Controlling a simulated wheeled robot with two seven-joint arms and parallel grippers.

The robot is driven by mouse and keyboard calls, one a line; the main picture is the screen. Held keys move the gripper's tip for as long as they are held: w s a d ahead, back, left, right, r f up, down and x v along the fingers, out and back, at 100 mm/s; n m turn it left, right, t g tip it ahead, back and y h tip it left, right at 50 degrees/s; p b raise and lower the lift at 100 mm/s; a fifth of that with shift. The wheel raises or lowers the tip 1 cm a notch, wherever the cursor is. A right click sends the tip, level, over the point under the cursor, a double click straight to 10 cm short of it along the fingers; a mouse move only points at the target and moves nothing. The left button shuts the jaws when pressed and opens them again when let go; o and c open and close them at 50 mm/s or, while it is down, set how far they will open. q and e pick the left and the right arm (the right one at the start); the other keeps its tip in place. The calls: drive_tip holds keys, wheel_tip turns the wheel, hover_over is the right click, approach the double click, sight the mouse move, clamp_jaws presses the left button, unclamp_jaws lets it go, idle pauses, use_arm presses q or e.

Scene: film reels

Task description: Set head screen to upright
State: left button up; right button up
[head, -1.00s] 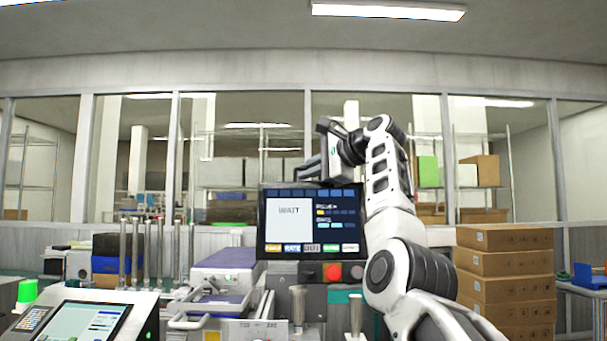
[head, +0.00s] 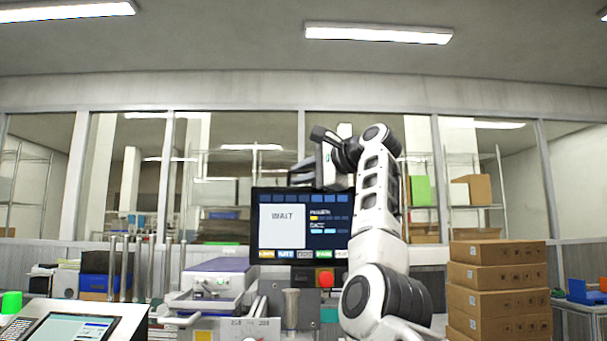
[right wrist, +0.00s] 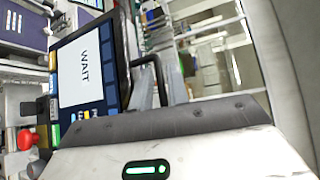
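The head screen (head: 301,226) is a dark-framed monitor showing "WAIT", mounted on the machine in the middle of the head view. It faces me; its exact tilt is hard to tell. It also shows, turned sideways, in the right wrist view (right wrist: 88,65). My right gripper (head: 300,174) is just above the screen's top edge in the head view, with its fingers pointing left. Contact with the screen cannot be made out. My left gripper is not in view.
A red button (head: 325,279) sits below the screen. A purple-topped unit (head: 222,265) and upright metal rods (head: 138,268) stand to the left. A tilted control panel (head: 72,325) is at front left. Stacked cardboard boxes (head: 497,277) stand at right.

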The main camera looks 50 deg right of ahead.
drive_tip(key=shift+s, duration=0.1)
drive_tip(key=s+r+b, duration=0.2)
drive_tip(key=s+b, duration=0.1)
drive_tip(key=s, duration=1.2)
drive_tip(key=shift+s+b, duration=0.35)
drive_tip(key=shift+b, duration=0.05)
drive_tip(key=shift+d+r, duration=0.1)
